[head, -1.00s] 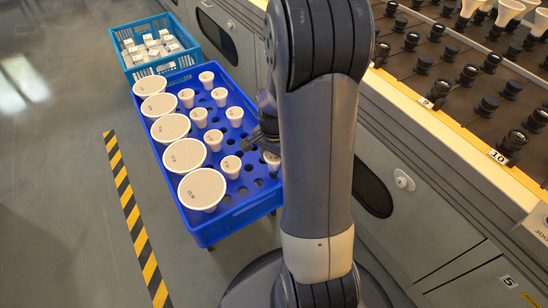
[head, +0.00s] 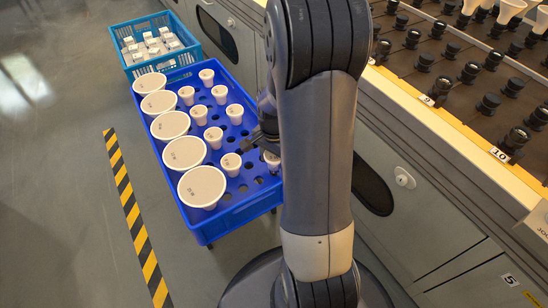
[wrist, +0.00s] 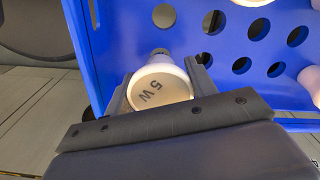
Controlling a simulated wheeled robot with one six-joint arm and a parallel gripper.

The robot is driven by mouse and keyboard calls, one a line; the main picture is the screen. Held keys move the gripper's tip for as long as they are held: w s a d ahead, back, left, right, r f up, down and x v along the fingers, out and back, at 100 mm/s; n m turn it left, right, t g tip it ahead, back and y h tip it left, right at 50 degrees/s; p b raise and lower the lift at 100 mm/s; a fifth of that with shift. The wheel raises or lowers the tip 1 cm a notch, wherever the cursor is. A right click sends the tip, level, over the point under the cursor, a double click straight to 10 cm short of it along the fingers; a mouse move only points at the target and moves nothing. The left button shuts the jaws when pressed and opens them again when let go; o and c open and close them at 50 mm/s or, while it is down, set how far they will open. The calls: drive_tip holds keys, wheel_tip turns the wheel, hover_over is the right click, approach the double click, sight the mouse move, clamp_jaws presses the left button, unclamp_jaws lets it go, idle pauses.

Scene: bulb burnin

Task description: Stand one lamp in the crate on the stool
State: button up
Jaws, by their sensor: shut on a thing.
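The blue crate (head: 262,203) stands on a low stool beside the bench and has a floor of round holes. Several large and small white lamps stand upright in it, the large ones, such as the front one (head: 201,187), along the left side. My gripper (head: 262,143) is over the crate's right side, partly hidden behind my arm. In the wrist view my gripper (wrist: 160,90) is shut on a small lamp (wrist: 160,86) marked "5 W", its face towards the camera and its base pointing at the crate. I cannot tell whether the base sits in a hole.
A lighter blue basket (head: 190,52) with small white boxes stands behind the crate. The bench with a rack of black sockets (head: 470,72) and some white lamps runs along the right. Floor left of the striped tape (head: 130,205) is clear.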

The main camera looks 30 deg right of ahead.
drive_tip(key=shift+f+b, duration=0.95)
drive_tip(key=shift+f, duration=0.5)
drive_tip(key=o, duration=1.1)
wheel_tip(320, 180, up, 11)
drive_tip(key=p, duration=0.4)
